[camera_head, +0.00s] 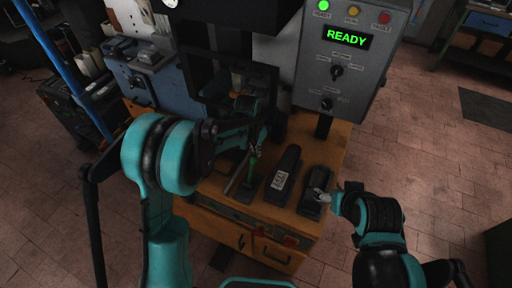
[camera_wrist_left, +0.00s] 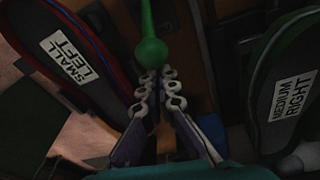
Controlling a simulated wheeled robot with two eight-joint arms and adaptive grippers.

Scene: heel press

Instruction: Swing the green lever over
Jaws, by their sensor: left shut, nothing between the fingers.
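The green lever (camera_head: 251,167) stands at the front of the press on the wooden bench, partly behind my left arm in the head view. In the left wrist view its round green knob (camera_wrist_left: 151,52) and thin green rod show just beyond my fingertips. My left gripper (camera_wrist_left: 160,77) is shut and empty, its tips close to the knob; I cannot tell whether they touch. In the head view the left gripper (camera_head: 257,143) is small and dark above the lever. My right gripper (camera_head: 322,196) is by the dark shoe at the right; its jaws are too small to read.
A dark labelled shoe (camera_head: 283,170) and another dark shoe (camera_head: 314,188) lie on the bench (camera_head: 327,154). The wrist view shows shoes labelled SMALL LEFT (camera_wrist_left: 62,58) and MEDIUM RIGHT (camera_wrist_left: 285,85). A grey control box (camera_head: 349,62) reads READY with its green lamp lit.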

